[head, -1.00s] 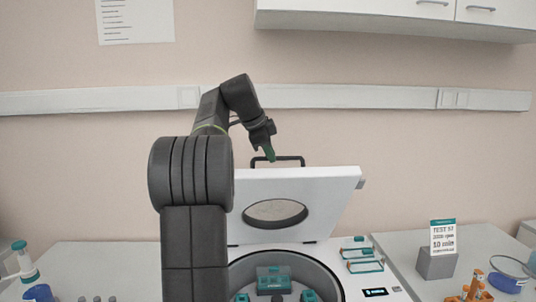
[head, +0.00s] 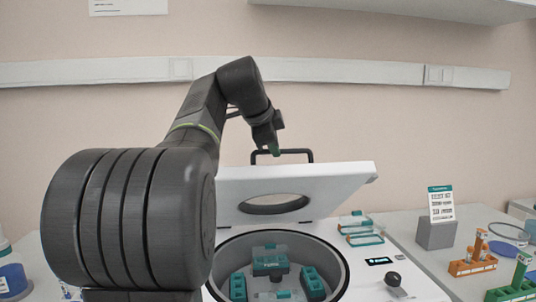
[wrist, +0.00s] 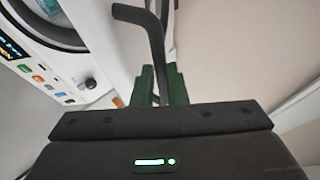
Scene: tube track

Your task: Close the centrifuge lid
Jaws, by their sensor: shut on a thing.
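The centrifuge lid (head: 338,180) is a white slab with an oval window, hinged at the back, raised and tilted above the open centrifuge bowl (head: 340,262). A black bar handle (head: 299,152) stands on the lid's top edge. My gripper (head: 274,149) is at the left part of this handle. In the wrist view, my green gripper fingers (wrist: 160,88) are shut on the black handle (wrist: 153,35), which runs up between them. Teal tube buckets (head: 270,262) sit inside the bowl. My arm hides the left of the centrifuge.
A small dark display (head: 379,261) and a black knob (head: 393,279) are on the centrifuge's front right. An orange rack (head: 472,264), a green rack (head: 512,290) and a grey block with a sign (head: 436,234) stand at the right.

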